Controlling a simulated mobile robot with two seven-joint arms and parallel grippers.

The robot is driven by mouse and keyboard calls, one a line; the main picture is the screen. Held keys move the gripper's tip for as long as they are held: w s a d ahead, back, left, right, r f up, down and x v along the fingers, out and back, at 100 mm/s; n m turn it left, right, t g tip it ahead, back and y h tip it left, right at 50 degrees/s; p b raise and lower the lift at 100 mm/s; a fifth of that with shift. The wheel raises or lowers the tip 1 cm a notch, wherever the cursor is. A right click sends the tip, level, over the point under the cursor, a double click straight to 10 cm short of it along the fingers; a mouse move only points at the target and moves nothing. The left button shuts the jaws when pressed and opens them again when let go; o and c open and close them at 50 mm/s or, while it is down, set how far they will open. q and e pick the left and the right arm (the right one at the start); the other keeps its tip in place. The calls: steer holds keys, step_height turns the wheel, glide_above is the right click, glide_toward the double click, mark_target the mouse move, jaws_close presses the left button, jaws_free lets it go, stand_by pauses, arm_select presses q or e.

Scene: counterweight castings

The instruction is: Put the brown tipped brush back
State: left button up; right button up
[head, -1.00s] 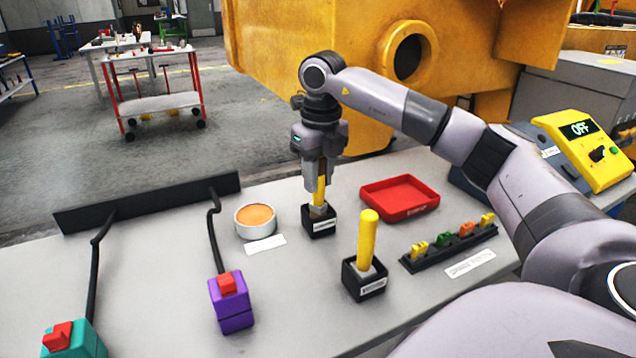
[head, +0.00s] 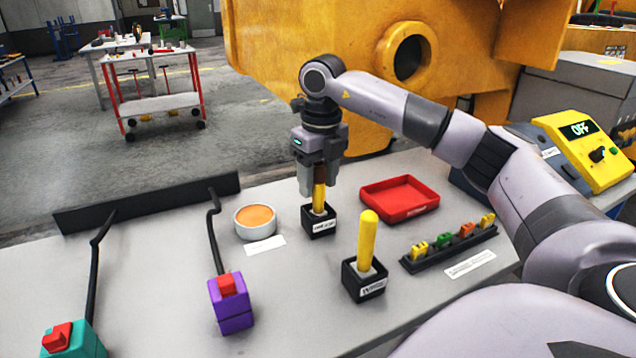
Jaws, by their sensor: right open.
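The brush (head: 319,198) has a yellow shaft with a brown part at its top. It stands upright in the rear black holder (head: 320,226), which has a white label on its front. My right gripper (head: 319,190) points down over this brush with its jaws open, one finger on each side of the brown part. The fingers and gripper body hide the top of the brush. A second, thicker yellow-handled tool (head: 367,240) stands in the front black holder (head: 364,284). My left gripper is not in view.
A red tray (head: 400,193) lies right of the rear holder, and a round tin with orange contents (head: 255,219) lies left. A black rack (head: 450,250) holds several coloured clips. A purple block (head: 231,308) and a teal block (head: 72,345) stand at the front left.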

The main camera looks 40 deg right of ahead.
steer(key=r, duration=0.3)
steer(key=r+p, duration=0.1)
steer(key=r, duration=0.7)
steer(key=shift+s, duration=0.35)
steer(key=shift+s+f, duration=0.1)
